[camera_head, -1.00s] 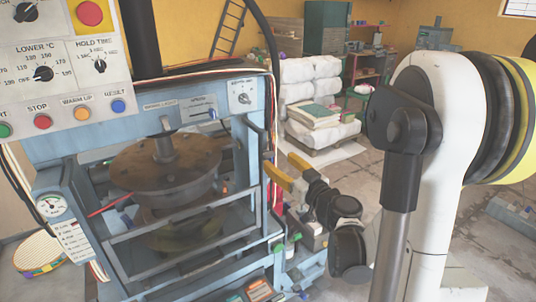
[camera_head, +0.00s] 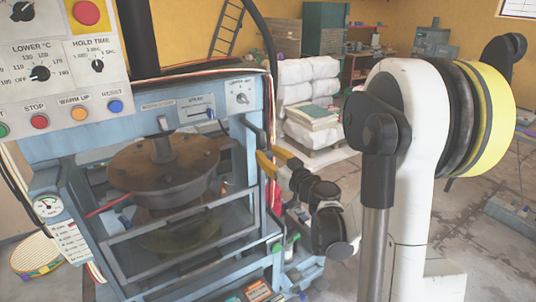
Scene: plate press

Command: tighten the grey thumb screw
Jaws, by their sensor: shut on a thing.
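My gripper (camera_head: 266,157) has two yellow fingers and a black body, and it reaches from the right to the right front post of the blue press (camera_head: 255,185). Its fingertips are closed at the post, at about the height of the round brown platen (camera_head: 165,170). The grey thumb screw is not clearly visible; the fingers cover the spot where they grip. My gripper seems to be shut on it there, but its turn and depth cannot be told.
The control panel (camera_head: 62,60) with knobs and coloured buttons stands at the upper left. Small items lie on the low blue shelf (camera_head: 303,270) below my gripper. White sacks (camera_head: 310,85) are stacked behind. Open floor (camera_head: 470,210) lies to the right.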

